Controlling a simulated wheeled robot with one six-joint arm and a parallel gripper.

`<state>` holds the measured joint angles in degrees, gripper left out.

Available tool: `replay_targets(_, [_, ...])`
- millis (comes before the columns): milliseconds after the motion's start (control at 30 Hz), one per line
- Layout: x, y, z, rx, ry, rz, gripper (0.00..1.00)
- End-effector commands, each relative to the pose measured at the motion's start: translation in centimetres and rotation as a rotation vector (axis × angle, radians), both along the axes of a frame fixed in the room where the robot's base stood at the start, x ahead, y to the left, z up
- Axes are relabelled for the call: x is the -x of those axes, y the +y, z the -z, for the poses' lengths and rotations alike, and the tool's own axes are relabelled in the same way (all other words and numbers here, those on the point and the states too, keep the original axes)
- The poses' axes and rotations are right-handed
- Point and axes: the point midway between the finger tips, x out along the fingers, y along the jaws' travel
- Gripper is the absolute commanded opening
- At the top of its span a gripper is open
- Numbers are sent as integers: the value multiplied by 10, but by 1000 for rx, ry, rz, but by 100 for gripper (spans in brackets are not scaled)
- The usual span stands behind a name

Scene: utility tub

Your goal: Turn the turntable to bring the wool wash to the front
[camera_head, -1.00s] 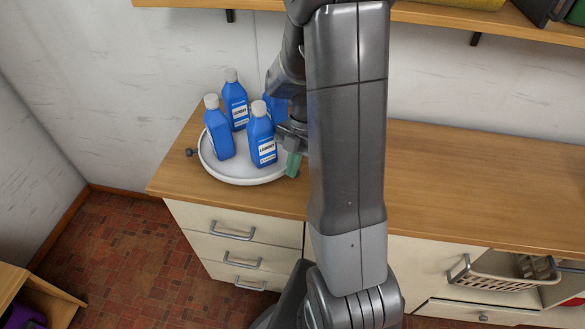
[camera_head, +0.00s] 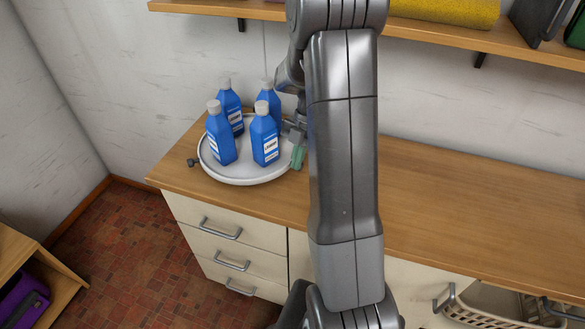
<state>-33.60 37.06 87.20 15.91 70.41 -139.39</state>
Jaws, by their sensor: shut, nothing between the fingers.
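The white round turntable (camera_head: 245,177) sits on the left end of the wooden counter and carries several blue bottles with pale caps. The front-right bottle (camera_head: 265,138) shows a white label, too small to read surely. The front-left bottle (camera_head: 221,137) shows part of its label, and two more bottles (camera_head: 231,108) (camera_head: 268,100) stand behind. I cannot tell which is the wool wash. A dark knob (camera_head: 192,162) shows at the turntable's left rim. My gripper (camera_head: 297,157), with green fingertips, is shut and empty at the turntable's right rim; contact is unclear, partly hidden by my arm.
The counter (camera_head: 450,200) is clear to the right of my arm. A wall shelf (camera_head: 420,18) with a yellow item (camera_head: 445,12) runs above. Drawers (camera_head: 225,240) are below the turntable, and a beige basket (camera_head: 480,315) sits low at the right.

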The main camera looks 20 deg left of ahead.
Motion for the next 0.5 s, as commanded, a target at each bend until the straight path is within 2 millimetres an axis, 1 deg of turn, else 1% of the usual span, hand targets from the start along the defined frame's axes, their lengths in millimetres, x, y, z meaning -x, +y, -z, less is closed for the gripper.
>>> replay_targets(100, [-13, -2, 1, 0, 0, 12, 0])
replay_targets(500, [-49, -6, 0, 1, 0, 19, 0])
